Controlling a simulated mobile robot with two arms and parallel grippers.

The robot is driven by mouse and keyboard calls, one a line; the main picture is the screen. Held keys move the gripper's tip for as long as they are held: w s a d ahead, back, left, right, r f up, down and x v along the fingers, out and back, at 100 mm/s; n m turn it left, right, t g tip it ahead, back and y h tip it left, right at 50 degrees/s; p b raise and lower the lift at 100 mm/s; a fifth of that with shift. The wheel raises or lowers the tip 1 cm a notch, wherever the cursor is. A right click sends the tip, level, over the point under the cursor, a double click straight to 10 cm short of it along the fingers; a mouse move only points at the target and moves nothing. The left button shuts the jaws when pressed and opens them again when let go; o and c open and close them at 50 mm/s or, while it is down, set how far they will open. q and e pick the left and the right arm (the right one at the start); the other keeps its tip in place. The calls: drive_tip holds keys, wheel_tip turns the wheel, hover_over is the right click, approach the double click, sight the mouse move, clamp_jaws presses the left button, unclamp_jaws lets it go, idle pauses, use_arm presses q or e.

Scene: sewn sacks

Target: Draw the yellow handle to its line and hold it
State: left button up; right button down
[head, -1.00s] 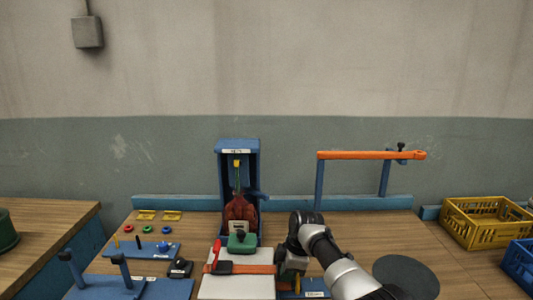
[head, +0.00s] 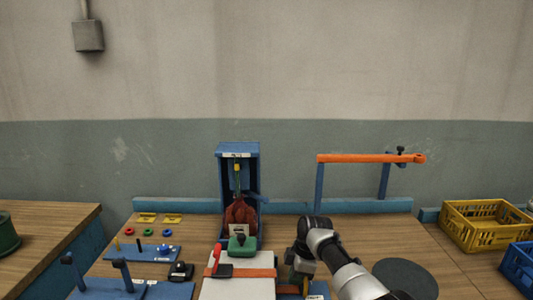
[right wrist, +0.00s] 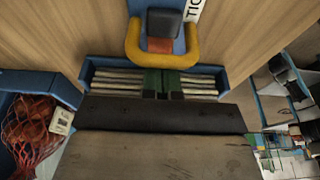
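The yellow handle (right wrist: 135,48) is a U-shaped loop. In the right wrist view it lies at the top centre, around a dark block on a blue plate. My right gripper (right wrist: 162,92) is just below the loop in that view. Two dark tips with green beside them sit close together, and I cannot tell whether they hold the loop. In the head view my right gripper (head: 299,267) is low over the blue fixture at the front of the bench, with a bit of yellow under it. The handle's line cannot be made out. My left gripper is not in view.
A white board (head: 236,289) with an orange strap lies left of my gripper. Behind it stands a blue stand (head: 253,178) with a red net sack (head: 240,213). An orange bar (head: 370,158) stands at the back right. A grey disc (head: 406,278) lies right of my arm.

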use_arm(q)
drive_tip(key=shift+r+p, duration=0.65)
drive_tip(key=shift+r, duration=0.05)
use_arm(e)
drive_tip(key=shift+d, duration=1.7)
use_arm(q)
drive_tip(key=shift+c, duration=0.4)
